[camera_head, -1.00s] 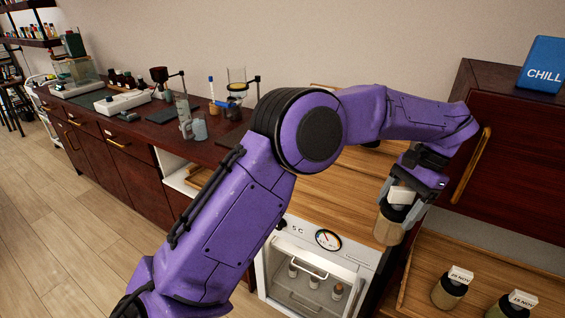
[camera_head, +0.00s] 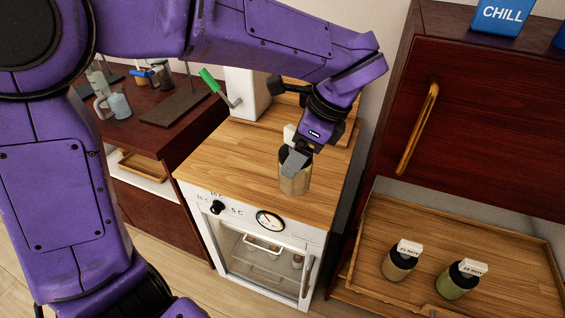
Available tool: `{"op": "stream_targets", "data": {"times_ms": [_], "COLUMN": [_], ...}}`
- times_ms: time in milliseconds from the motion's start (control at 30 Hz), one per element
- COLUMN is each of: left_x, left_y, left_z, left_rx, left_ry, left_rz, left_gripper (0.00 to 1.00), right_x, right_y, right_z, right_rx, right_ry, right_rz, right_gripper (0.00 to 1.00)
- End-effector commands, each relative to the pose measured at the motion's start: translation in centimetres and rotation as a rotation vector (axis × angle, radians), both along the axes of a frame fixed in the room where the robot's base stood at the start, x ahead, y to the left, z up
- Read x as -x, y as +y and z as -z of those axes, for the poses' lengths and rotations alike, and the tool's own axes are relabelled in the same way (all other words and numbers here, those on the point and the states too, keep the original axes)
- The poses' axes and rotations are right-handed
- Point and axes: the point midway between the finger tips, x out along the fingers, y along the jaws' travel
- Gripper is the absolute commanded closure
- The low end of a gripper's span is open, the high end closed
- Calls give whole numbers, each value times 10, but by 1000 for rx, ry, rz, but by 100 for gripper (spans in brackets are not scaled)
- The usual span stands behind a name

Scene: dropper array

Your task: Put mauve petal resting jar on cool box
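My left gripper (camera_head: 297,160) is shut on a beige glass jar (camera_head: 294,182) with a dark top and a white tag, held upright. The jar is over the wooden top of the cool box (camera_head: 225,165); I cannot tell whether its base touches the wood. The cool box is a white cabinet with a glass door, a black knob and a dial (camera_head: 270,222). The jar's tag text is hidden, so I cannot read its name. My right gripper is not in view.
A wooden tray (camera_head: 500,232) on the right holds two tagged jars, one beige (camera_head: 398,262) and one greenish (camera_head: 456,280). A dark red cabinet (camera_head: 490,120) with a blue CHILL sign (camera_head: 503,15) stands behind it. A white device with a green handle (camera_head: 212,82) stands behind the wooden top.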

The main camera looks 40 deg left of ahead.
Motion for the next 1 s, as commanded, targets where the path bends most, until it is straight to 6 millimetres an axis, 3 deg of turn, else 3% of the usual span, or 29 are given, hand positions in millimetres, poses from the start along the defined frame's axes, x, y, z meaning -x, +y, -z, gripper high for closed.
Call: {"op": "stream_targets", "data": {"times_ms": [367,533,767,900,1000], "left_x": [-62,-85,-103,-102,-103], "left_y": [54,72,85,84,84], "left_z": [30,68,95,119,126], "left_rx": [-1,-2,-1,-3,-2], "left_ry": [3,4,2,1,-2], "left_rz": [-14,-10,-9,-8,-9], "left_gripper": [73,73,73,73,73], "right_x": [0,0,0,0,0], "right_y": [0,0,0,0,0], "right_z": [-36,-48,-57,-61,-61], "right_rx": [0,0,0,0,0], "right_ry": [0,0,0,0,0], "right_rz": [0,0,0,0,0], "right_gripper": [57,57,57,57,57]}}
